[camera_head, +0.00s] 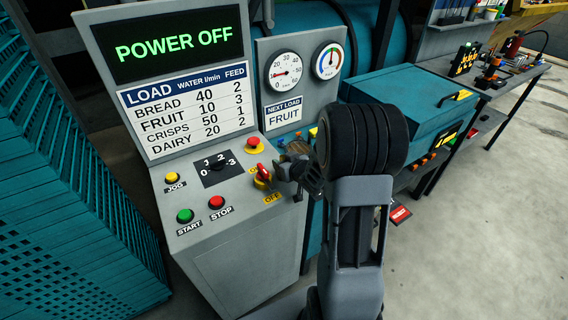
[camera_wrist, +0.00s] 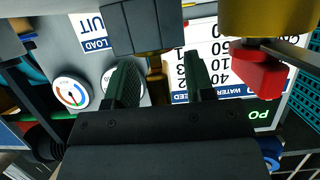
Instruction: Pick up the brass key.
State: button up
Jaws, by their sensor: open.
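My gripper (camera_head: 287,168) is open beside the red-handled rotary switch on the control console; in the wrist view its two dark fingers (camera_wrist: 160,62) stand apart. A narrow brass-coloured piece (camera_wrist: 156,82), which looks like the brass key, shows between the fingers, with a gap on either side. A dark grey block (camera_wrist: 145,26) covers its upper end. In the head view a brownish piece (camera_head: 298,148) shows just above the gripper; I cannot tell for sure that it is the key.
The rotary switch has a red handle (camera_head: 262,172) marked OFF; its yellow body (camera_wrist: 265,18) is close to the right finger in the wrist view. The console screen (camera_head: 172,45) reads POWER OFF. Several buttons and two gauges are nearby. A teal machine (camera_head: 405,98) stands to the right.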

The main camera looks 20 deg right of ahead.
grip_shut()
dwell(0.5)
